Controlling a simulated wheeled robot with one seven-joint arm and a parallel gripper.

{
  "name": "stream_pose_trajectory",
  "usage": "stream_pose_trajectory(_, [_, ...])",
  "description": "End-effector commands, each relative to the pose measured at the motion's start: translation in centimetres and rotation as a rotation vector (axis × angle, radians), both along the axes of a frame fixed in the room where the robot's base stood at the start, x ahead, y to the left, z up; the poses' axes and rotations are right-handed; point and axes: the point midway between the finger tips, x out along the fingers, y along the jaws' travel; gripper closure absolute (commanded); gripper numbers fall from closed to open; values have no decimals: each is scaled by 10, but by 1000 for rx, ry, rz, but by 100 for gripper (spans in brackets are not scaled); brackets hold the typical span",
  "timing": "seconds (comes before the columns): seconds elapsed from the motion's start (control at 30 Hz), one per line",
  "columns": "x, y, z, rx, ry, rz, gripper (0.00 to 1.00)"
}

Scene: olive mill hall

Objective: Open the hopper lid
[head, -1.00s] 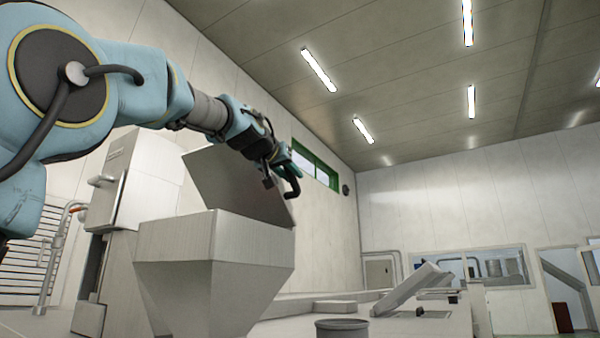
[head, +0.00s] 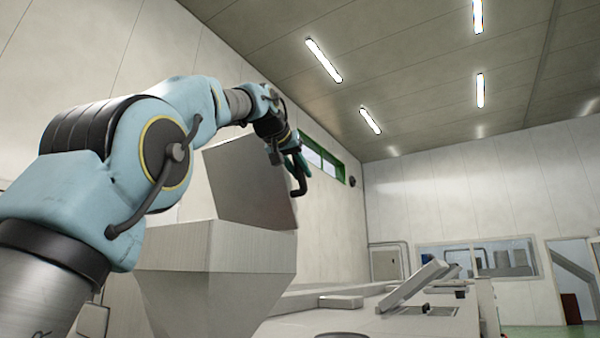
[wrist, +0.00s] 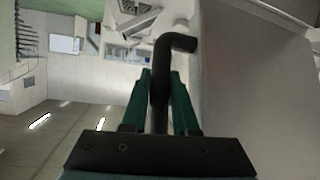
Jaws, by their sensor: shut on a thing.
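The hopper (head: 215,260) is a pale metal funnel with a square upper part, left of centre in the head view. Its lid (head: 248,190) is a flat grey panel, tilted steeply up from the hopper's top. In the wrist view the lid (wrist: 250,100) fills the right side. My gripper (head: 297,172) is beside the lid's right upper edge. Its green fingers (wrist: 160,95) are shut on a dark bent handle (wrist: 161,75), whose end sticks out past the fingertips.
A pale bench (head: 385,325) with a tilted panel (head: 415,285) stands to the right. The rim of a round drum (head: 342,335) shows at the bottom edge. A wall and a green-framed window (head: 325,160) lie behind the lid. The air right of the lid is clear.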

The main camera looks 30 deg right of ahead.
Motion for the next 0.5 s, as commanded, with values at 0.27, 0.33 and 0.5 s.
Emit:
stream_pose_trajectory(0.27, [-1,0,1,0,-1,-1,100])
stream_pose_trajectory(0.33, [-1,0,1,0,-1,-1,100])
stream_pose_trajectory(0.5, [-1,0,1,1,0,0,55])
